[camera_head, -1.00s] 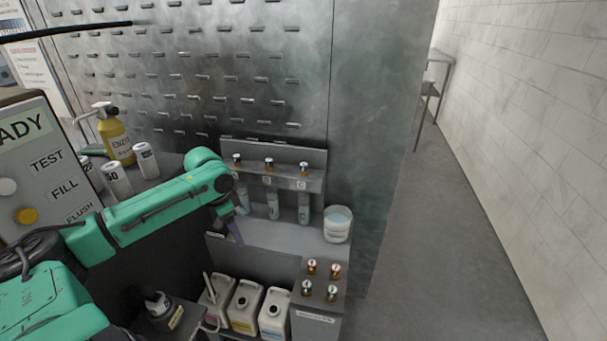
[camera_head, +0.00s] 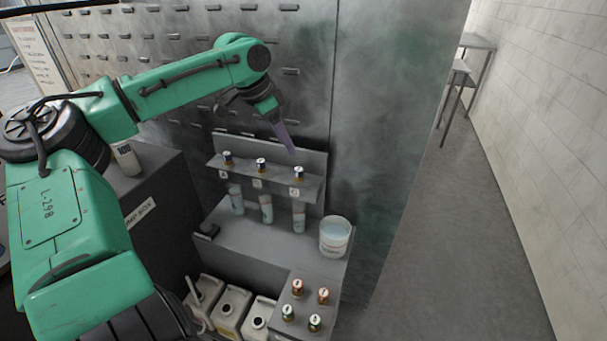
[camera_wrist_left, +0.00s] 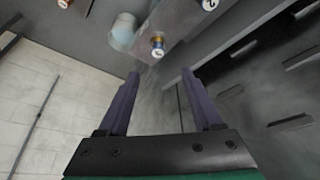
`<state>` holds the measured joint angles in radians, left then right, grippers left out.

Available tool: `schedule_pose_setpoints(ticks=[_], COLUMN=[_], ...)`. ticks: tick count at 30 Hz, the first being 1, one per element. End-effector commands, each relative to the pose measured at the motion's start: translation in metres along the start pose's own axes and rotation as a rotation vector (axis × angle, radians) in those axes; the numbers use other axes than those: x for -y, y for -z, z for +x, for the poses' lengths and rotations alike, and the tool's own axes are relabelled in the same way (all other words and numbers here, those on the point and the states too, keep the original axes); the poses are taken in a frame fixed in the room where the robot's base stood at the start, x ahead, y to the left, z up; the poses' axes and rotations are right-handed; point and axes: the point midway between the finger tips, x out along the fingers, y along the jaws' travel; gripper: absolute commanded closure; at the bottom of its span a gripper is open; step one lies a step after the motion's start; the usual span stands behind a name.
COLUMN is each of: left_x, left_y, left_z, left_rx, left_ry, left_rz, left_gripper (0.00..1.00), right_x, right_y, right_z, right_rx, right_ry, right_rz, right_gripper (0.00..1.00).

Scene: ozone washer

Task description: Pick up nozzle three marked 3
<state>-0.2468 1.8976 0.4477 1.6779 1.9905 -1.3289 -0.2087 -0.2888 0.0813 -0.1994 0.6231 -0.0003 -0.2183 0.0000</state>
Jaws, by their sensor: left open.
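Three nozzles with dark and gold bands stand in a row on the raised rack (camera_head: 311,186): a left one (camera_head: 228,158), a middle one (camera_head: 261,165) and a right one (camera_head: 297,173). Their marks are too small to read in the head view. My left gripper (camera_head: 291,149) is open and empty, just above the right nozzle and pointing down. In the left wrist view, this nozzle (camera_wrist_left: 157,46) shows beyond the gap between my fingertips (camera_wrist_left: 160,74), apart from them; its mark is not clearly readable. A neighbouring nozzle (camera_wrist_left: 209,5) appears to be marked 2. My right gripper is out of view.
A white bucket (camera_head: 335,237) stands right of the rack, and clear tubes (camera_head: 267,209) hang below it. Several capped pieces stand on a lower box (camera_head: 303,304). White jugs (camera_head: 233,309) stand low at left. A slotted metal wall (camera_head: 370,100) rises behind.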

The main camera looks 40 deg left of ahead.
Motion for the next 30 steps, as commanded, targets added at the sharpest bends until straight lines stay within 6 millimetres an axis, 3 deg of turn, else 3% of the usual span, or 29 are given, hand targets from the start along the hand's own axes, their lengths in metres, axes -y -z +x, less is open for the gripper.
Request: schedule_pose_setpoints(ticks=[3,6,15,23,28,30], left_x=[-0.001,0.0,-0.004,-0.004,-0.004,-0.004], left_y=[-0.001,-0.001,-0.006,-0.006,-0.006,-0.006], left_z=[0.031,0.047,0.096,0.105,0.105,0.105], left_rx=[0.006,0.004,0.007,0.0,0.0,0.0], left_ry=[-0.002,0.0,0.001,0.001,0.001,0.001], left_rz=[0.001,0.001,0.002,0.001,0.001,0.001], left_gripper=[0.33,0.33,0.33,0.33,0.95,1.0], right_x=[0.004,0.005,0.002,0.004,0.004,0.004], right_y=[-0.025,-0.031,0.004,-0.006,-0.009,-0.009], right_z=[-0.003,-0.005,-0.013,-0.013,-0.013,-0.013], right_rx=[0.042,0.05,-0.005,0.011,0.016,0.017], right_ry=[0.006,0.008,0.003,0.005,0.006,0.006], right_rz=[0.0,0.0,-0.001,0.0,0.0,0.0], right_gripper=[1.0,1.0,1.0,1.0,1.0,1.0])
